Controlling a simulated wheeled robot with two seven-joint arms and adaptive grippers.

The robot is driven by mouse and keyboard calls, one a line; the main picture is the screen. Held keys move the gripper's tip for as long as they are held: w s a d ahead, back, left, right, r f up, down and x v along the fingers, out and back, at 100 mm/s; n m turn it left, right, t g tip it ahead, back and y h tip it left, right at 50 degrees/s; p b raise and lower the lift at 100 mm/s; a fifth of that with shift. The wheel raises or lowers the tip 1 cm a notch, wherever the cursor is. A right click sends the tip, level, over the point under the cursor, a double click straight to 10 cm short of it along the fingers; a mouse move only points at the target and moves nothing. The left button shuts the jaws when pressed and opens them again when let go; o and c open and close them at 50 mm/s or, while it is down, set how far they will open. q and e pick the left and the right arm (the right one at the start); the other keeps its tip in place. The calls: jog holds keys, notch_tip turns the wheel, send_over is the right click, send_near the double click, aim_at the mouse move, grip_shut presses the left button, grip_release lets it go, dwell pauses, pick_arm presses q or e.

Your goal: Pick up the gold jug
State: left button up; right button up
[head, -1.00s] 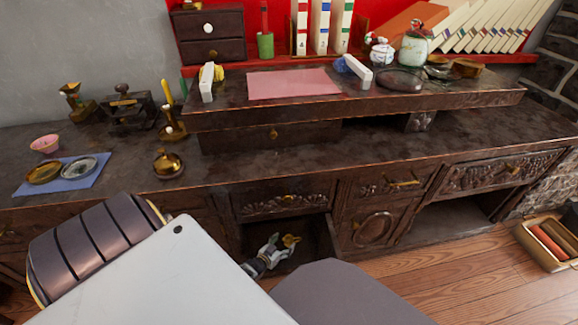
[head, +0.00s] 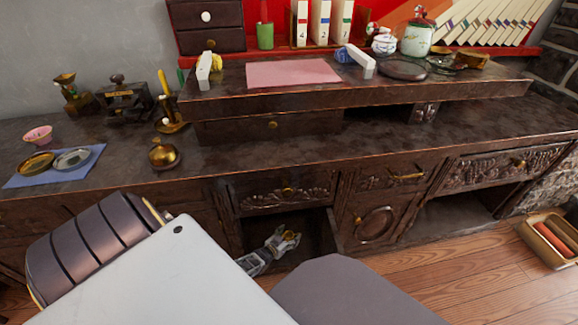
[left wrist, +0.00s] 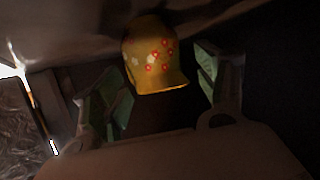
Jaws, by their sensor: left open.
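The gold jug (left wrist: 155,60) shows in the left wrist view, yellow-gold with small red and pale flowers. It is between the two spread fingers of my left gripper (left wrist: 160,88), with dark gaps on both sides. In the head view my left gripper (head: 284,240) reaches into the dark open compartment (head: 318,228) below the desk drawer. Its fingers are open around the jug, which is mostly hidden there. My right gripper is not in view.
The desk (head: 270,160) overhangs the compartment closely, with a carved drawer (head: 270,197) above and an oval-panelled door (head: 372,224) to the right. A small brass pot (head: 163,155) stands on the desk. A box (head: 548,240) sits on the floor at right.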

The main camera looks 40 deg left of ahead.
aim_at(289, 235)
pick_arm(q)
jog(key=shift+w, duration=0.1)
jog(key=shift+c, duration=0.5)
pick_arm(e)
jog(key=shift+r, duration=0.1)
pick_arm(q)
jog(key=c, duration=1.1)
jog(key=shift+o, duration=0.2)
jog(key=shift+r, duration=0.15)
jog(key=shift+r+p, duration=0.6)
jog(key=shift+p, duration=0.05)
notch_tip(289, 235, up, 3)
jog(key=shift+f+p, duration=0.15)
jog(key=shift+p, duration=1)
notch_tip(289, 235, up, 4)
jog(key=p, duration=0.2)
jog(key=shift+f+p, duration=0.2)
jog(key=shift+p, duration=0.15)
jog(key=shift+r, duration=0.35)
jog(key=shift+r+p, duration=0.75)
jog(key=shift+r, duration=0.05)
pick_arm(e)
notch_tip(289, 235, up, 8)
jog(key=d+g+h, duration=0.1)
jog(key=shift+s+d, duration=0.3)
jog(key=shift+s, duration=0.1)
